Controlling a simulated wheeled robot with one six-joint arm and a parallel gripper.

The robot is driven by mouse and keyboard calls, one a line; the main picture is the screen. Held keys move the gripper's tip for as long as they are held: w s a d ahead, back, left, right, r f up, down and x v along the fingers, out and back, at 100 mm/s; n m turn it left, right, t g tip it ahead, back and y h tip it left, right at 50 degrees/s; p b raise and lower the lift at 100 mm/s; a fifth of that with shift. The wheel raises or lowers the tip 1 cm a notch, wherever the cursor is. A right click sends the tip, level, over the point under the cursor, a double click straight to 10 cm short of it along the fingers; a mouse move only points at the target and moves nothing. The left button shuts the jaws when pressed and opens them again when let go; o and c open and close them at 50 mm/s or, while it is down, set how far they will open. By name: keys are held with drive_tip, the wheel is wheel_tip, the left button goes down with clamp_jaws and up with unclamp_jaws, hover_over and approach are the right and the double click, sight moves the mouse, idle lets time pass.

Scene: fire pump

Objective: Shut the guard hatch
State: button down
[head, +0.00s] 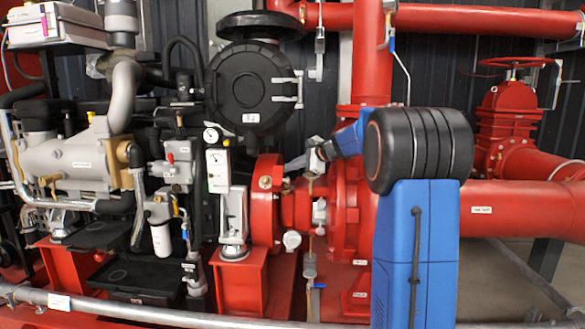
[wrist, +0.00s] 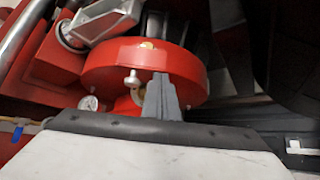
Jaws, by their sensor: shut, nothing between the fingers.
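The red round coupling guard (head: 265,208) sits between the engine and the pump in the head view. It also shows in the wrist view as a wide red drum (wrist: 112,70). A pale knob (wrist: 132,79) stands out from its front, and a brass-coloured part shows behind my fingers. I cannot clearly make out the hatch's edge or how far it stands open. My gripper (head: 288,166) is at the guard's upper right in the head view. In the wrist view my gripper (wrist: 160,78) is shut and empty, just right of the knob, overlapping the drum; contact is unclear.
A black round housing (head: 250,88) stands above the guard. A white-faced gauge box (head: 218,170) is to its left, and the red pump casing (head: 345,210) to its right. A grey rail (head: 180,316) crosses low in front. A small gauge (wrist: 88,103) is below the drum.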

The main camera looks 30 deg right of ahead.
sight(280, 167)
drive_tip(key=shift+a+r+m+h, duration=0.4)
drive_tip(key=shift+a+h, duration=0.25)
drive_tip(key=shift+h, duration=0.25)
drive_tip(key=shift+w+a+r+m+g+h, duration=0.1)
drive_tip(key=shift+a+r+m+g+h, duration=0.1)
drive_tip(key=shift+a+h, duration=0.25)
drive_tip(key=shift+w+a+r+m+g+h, duration=0.1)
drive_tip(key=shift+a+m+h, duration=0.1)
drive_tip(key=shift+a+h, duration=0.2)
drive_tip(key=shift+w+a+r, duration=0.15)
drive_tip(key=shift+w+a, duration=0.1)
drive_tip(key=shift+a, duration=0.5)
drive_tip(key=shift+w+a+r, duration=0.1)
drive_tip(key=shift+w+a, duration=0.15)
drive_tip(key=shift+a, duration=0.45)
drive_tip(key=shift+w+a+r, duration=0.1)
drive_tip(key=shift+w+a, duration=0.55)
drive_tip(key=shift+a, duration=0.4)
